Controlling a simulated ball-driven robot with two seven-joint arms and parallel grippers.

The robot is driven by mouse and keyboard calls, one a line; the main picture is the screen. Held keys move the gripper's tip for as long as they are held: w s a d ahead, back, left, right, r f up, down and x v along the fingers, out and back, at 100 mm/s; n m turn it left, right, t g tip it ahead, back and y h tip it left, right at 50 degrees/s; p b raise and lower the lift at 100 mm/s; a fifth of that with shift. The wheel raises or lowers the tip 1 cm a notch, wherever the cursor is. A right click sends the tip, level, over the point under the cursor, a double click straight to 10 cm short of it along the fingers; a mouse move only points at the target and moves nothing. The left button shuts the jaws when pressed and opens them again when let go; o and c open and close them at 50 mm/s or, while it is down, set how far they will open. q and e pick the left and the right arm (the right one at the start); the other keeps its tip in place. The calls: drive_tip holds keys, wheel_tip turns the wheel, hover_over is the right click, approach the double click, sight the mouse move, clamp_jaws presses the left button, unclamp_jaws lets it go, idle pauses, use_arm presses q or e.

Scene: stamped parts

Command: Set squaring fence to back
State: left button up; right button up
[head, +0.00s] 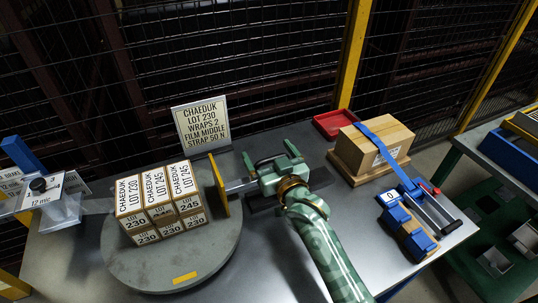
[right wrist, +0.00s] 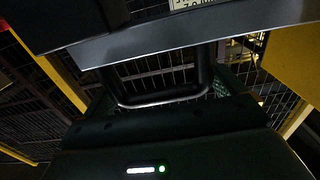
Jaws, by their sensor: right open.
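The squaring fence (head: 219,187) is an upright yellow plate at the right edge of the round grey turntable (head: 170,270), close to the right side of the carton stack (head: 160,205). A grey bar runs from the plate to the right, towards a black loop handle. My right gripper (head: 270,157) is open, with its green fingers pointing away on either side of the black handle. In the right wrist view, the black handle (right wrist: 165,98) lies ahead below a grey bar; contact cannot be told. My left gripper is not in view.
A lot sign (head: 201,123) stands behind the turntable. A red tray (head: 335,122), a strapped carton (head: 372,145) and a blue strapping tool (head: 408,225) are to the right. A film holder (head: 60,210) stands at left. Wire mesh fencing closes the back.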

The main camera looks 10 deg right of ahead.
drive_tip(key=c, duration=1.1)
drive_tip(key=d+p, duration=0.1)
drive_tip(key=d, duration=0.3)
drive_tip(key=w+d+p, duration=0.1)
drive_tip(key=shift+d+r+p, duration=0.3)
drive_tip(key=shift+d+p, duration=0.05)
drive_tip(key=shift+d, duration=0.05)
drive_tip(key=d, duration=0.3)
drive_tip(key=w+d, duration=0.1)
drive_tip(key=d, duration=0.1)
drive_tip(key=shift+w+d+f+p, duration=0.1)
drive_tip(key=shift+d+f+p, duration=0.15)
drive_tip(key=shift+p, duration=0.15)
drive_tip(key=shift+w+d, duration=0.1)
drive_tip(key=shift+d, duration=0.3)
drive_tip(key=o, duration=1.1)
drive_tip(key=shift+d, duration=0.15)
